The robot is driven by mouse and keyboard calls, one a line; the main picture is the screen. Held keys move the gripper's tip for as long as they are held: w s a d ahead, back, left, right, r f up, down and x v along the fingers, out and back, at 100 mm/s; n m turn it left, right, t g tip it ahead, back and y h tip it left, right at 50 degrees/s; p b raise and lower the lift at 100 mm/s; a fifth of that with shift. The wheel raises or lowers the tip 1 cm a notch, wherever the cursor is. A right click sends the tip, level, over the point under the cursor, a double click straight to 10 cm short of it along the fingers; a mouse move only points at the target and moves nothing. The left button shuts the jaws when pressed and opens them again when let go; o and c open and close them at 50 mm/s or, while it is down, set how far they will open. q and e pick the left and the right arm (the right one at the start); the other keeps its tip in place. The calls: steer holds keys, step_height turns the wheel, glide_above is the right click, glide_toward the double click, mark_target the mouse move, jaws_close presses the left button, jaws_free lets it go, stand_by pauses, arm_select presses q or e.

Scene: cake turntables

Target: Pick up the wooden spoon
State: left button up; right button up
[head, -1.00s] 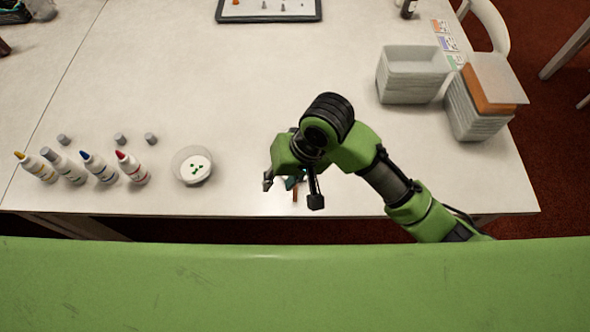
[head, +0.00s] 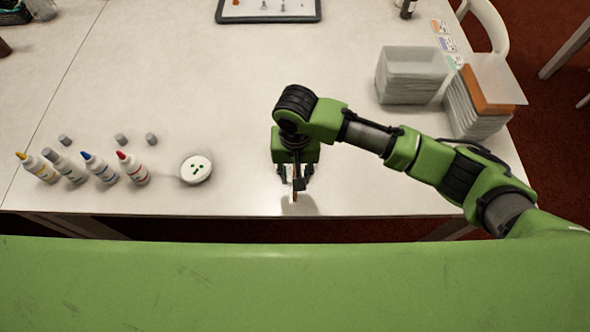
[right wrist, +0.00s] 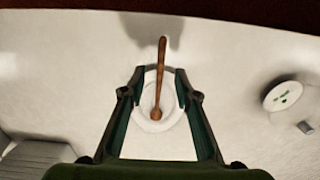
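The wooden spoon (right wrist: 161,68) is brown, with its bowl end on a small white round dish (right wrist: 147,124) and its handle pointing to the top of the right wrist view. In the head view only a short brown piece of the spoon (head: 295,196) shows below my right gripper (head: 294,183); the arm hides the rest. In the right wrist view my right gripper (right wrist: 160,78) is open, with one finger on each side of the spoon and visible gaps between. My left gripper is not in view.
Several capped bottles (head: 103,168) and a white cup with green bits (head: 196,169) stand to the left. Grey bins (head: 412,75) and a stack of trays (head: 478,108) stand at the right. A dark-rimmed tray (head: 268,18) lies at the back. The table's middle (head: 220,90) is clear.

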steer(key=shift+s+f+p, duration=0.25)
steer(key=shift+f+p, duration=0.05)
steer(key=shift+f, duration=1.1)
steer(key=shift+s+f+p, duration=0.2)
steer(key=shift+f+p, duration=0.1)
steer(key=shift+f, duration=1.05)
jaws_close()
